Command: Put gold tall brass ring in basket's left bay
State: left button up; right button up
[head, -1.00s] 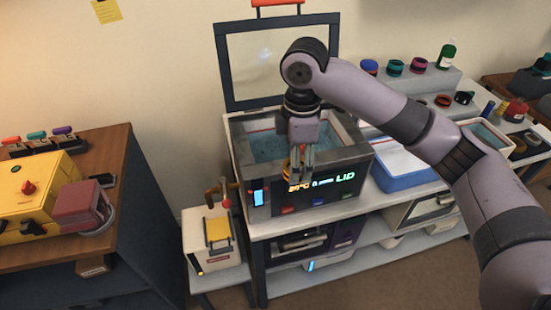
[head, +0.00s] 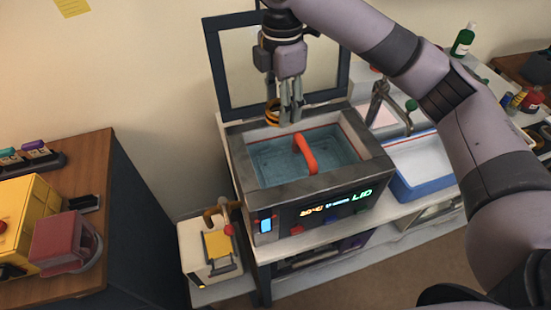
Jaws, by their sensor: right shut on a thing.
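My right gripper (head: 287,117) is shut on the gold tall brass ring (head: 271,113), a gold band with dark stripes at its fingertips. Gripper and ring are above the back edge of the open bath, apart from the basket. The basket (head: 268,163) sits inside the liquid-filled bath (head: 240,165), with an orange arched handle (head: 305,153) rising across its middle. The basket's left bay is on the left of the handle, and I see no part in it. My left gripper is not in view.
The bath's lid (head: 229,70) stands open behind my right gripper. A blue-rimmed white tray (head: 405,185) is to the right of the bath, with a grey bent fixture (head: 378,100) behind it. A small white machine (head: 195,248) stands at the left.

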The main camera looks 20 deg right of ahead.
jog(key=f, duration=0.6)
jog(key=f+p, duration=0.1)
jog(key=f, duration=0.5)
jog(key=f+p, duration=0.1)
jog(key=f, duration=0.5)
jog(key=shift+s+f, duration=0.3)
jog(key=shift+s, duration=0.1)
jog(key=shift+f, duration=0.35)
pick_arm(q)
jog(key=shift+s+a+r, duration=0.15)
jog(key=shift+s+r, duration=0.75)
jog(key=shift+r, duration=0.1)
pick_arm(e)
jog(key=shift+w+f, duration=0.1)
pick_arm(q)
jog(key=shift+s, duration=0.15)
pick_arm(e)
jog(key=o, duration=1.3)
